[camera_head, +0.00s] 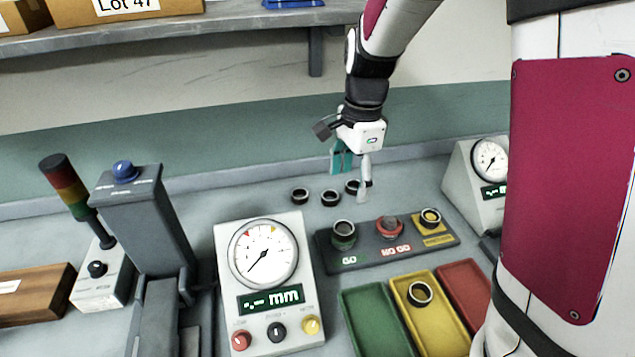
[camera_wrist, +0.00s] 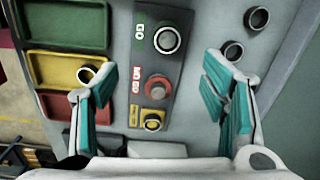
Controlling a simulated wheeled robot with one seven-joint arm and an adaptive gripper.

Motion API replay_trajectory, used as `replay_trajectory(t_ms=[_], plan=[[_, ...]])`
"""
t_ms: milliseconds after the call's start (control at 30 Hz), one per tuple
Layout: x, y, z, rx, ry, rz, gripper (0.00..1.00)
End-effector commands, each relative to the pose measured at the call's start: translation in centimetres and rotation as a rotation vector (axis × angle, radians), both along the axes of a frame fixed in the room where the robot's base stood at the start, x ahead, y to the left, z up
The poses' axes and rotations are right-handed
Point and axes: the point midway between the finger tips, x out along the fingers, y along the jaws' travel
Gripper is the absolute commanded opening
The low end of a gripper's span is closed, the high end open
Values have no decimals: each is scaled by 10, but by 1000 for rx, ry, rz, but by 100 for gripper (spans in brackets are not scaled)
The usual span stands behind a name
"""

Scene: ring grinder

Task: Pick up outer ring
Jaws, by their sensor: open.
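Several dark rings with bright rims are in view. In the head view three stand loose on the bench behind the gauge block: a left ring (camera_head: 300,196), a middle ring (camera_head: 331,198) and a right ring (camera_head: 352,187). Two of the loose rings show in the wrist view, an upper one (camera_wrist: 257,17) and a lower one (camera_wrist: 233,50). My gripper (camera_head: 355,172) is open and empty, above the bench by the right ring, partly in front of it. In the wrist view my gripper's fingers (camera_wrist: 162,72) are spread wide with no ring between them.
The dark gauge block (camera_head: 375,256) has GO, red NO GO and yellow stations. Green tray (camera_head: 350,303), yellow tray (camera_head: 425,325) with one ring (camera_head: 420,293), and red tray (camera_head: 463,285) lie in front. A dial gauge (camera_head: 263,250) stands left; another (camera_head: 488,160) stands right.

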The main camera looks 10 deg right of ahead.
Motion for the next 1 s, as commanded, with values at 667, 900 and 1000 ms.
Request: replay_trajectory(t_ms=[667, 900, 1000], plan=[[17, -2, -94, -43, 40, -147, 67], [18, -2, -112, -43, 36, -146, 67], [17, -2, -122, -43, 39, -145, 67]])
